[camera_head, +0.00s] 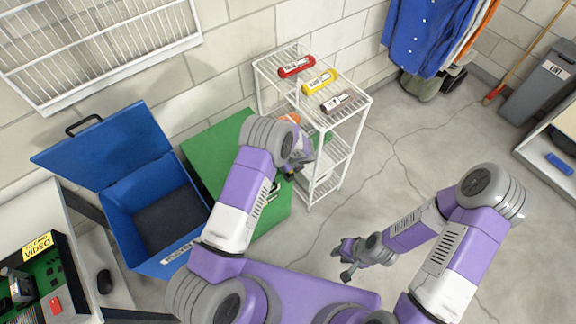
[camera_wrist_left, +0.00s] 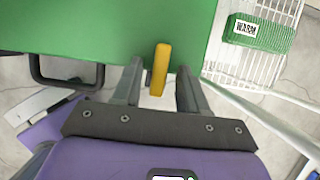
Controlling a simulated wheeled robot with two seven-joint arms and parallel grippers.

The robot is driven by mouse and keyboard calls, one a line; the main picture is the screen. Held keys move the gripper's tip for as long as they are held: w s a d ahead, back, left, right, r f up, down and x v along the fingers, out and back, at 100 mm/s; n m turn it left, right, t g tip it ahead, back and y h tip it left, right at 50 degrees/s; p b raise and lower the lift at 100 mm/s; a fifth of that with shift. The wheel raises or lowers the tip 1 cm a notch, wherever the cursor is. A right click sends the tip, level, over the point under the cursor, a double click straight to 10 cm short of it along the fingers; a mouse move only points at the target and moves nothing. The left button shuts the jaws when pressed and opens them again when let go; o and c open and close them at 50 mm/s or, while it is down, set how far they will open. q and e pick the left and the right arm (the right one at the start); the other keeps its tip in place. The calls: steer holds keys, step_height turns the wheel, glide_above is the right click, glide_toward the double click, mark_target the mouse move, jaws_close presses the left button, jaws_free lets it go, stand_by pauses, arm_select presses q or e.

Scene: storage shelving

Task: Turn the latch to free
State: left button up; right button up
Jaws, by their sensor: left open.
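The latch (camera_wrist_left: 160,70) is a small yellow bar on the edge of the green box (camera_wrist_left: 95,28), seen in the left wrist view. It stands nearly upright in the picture, slightly tilted. My left gripper (camera_wrist_left: 159,76) is open, with one finger on each side of the latch and visible gaps to both. In the head view the green box (camera_head: 208,150) stands between the blue box and the wire rack. My left arm covers part of it and hides the latch there. My right gripper (camera_head: 343,259) is open and empty over the floor.
A black handle (camera_wrist_left: 68,82) is left of the latch. A white wire rack (camera_head: 320,120) with several bottles stands close right of the green box, and a green pack (camera_wrist_left: 259,33) lies on its shelf. The open blue box (camera_head: 125,215) is left.

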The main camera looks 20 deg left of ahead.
arm_select(q)
steer(key=shift+f, duration=0.15)
steer(key=shift+c, duration=0.4)
jaws_close()
steer(key=n+g+b, duration=0.1)
steer(key=n+b, duration=0.1)
steer(key=n, duration=0.2)
steer(key=shift+s+a+f+y+b, duration=0.1)
steer(key=shift+y+b, duration=0.2)
steer(key=shift+b, duration=0.1)
steer(key=n+g+b, duration=0.1)
steer(key=n, duration=0.1)
steer(key=n+b, duration=0.1)
steer(key=n+g+b, duration=0.1)
steer(key=n, duration=0.1)
steer(key=shift+s+n+g, duration=0.3)
steer(key=n+b, duration=0.1)
steer(key=n, duration=0.1)
steer(key=n+g+b, duration=0.1)
steer(key=n, duration=0.1)
steer(key=shift+s+g, duration=0.2)
steer(key=shift+g, duration=0.1)
steer(key=shift+s+n+g+h+b, duration=0.1)
steer(key=shift+n+g+h+b, duration=0.2)
steer(key=shift+n, duration=0.75)
steer(key=shift+s+n+g+h+b, duration=0.1)
steer(key=shift+n+g+h+b, duration=0.2)
steer(key=shift+n, duration=0.75)
steer(key=shift+d, duration=0.2)
